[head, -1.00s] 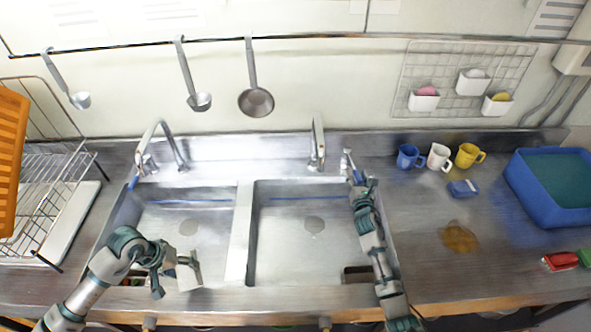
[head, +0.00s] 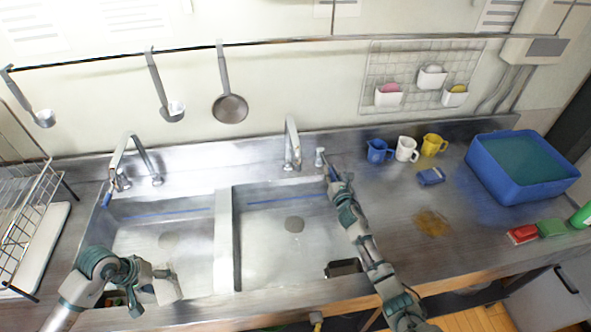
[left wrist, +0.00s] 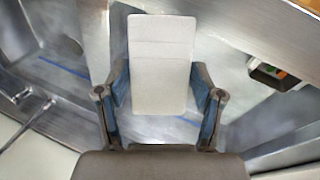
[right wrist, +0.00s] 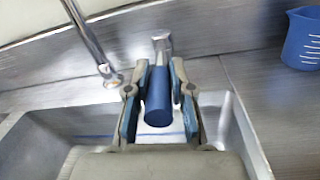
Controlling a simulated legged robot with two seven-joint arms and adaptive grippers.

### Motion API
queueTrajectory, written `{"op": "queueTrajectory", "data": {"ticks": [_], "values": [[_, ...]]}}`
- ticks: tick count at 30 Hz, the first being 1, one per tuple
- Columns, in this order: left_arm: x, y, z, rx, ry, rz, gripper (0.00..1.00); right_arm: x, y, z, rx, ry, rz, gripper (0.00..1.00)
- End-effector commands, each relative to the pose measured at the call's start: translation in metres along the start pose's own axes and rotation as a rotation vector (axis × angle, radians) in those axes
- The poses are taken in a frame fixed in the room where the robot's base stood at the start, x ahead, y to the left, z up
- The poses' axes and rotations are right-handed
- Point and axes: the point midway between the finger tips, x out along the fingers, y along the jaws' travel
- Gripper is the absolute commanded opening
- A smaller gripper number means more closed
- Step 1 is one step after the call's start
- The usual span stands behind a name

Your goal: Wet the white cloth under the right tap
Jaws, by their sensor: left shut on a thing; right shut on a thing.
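The white cloth (head: 167,286) is held by my left gripper (head: 148,284) over the front of the left basin. In the left wrist view the cloth (left wrist: 160,65) appears as a flat, folded rectangle between the two fingers. My right gripper (head: 331,172) is at the lever beside the right tap (head: 292,145). In the right wrist view its fingers are shut on the blue handle (right wrist: 158,97) of that lever. The right tap's spout (right wrist: 90,40) stands to the left there. I see no water stream from the spout.
A divider (head: 225,240) separates the left basin from the right basin (head: 275,255). The left tap (head: 118,158) stands behind the left basin. A blue jug (head: 379,151), a white mug (head: 406,149), a yellow jug (head: 432,144) and a blue tub (head: 520,180) are on the right counter.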

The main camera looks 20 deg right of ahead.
Motion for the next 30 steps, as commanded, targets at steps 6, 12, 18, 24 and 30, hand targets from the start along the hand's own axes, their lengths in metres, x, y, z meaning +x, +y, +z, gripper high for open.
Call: {"op": "queueTrajectory", "data": {"ticks": [6, 12, 18, 24, 30], "values": [[-0.0061, 0.0063, 0.0003, 0.004, 0.002, -0.003, 0.39, 0.0004, -0.0121, 0.0038, 0.005, 0.017, 0.104, 0.0], [-0.0059, 0.0041, 0.0001, 0.003, 0.002, -0.001, 0.39, 0.0002, -0.0115, 0.0029, 0.007, 0.021, 0.113, 0.0], [-0.0058, 0.0025, -0.0001, 0.002, 0.002, 0.001, 0.39, 0.0001, -0.0112, 0.0022, 0.004, 0.022, 0.11, 0.37], [-0.0061, 0.0039, 0.0004, 0.003, 0.002, -0.001, 0.39, -0.0004, -0.0121, 0.0027, 0.005, 0.021, 0.111, 0.47], [-0.0063, 0.0044, 0.0007, 0.004, 0.003, -0.001, 0.39, -0.0044, -0.0131, 0.0025, 0.005, 0.021, 0.111, 0.47]]}}
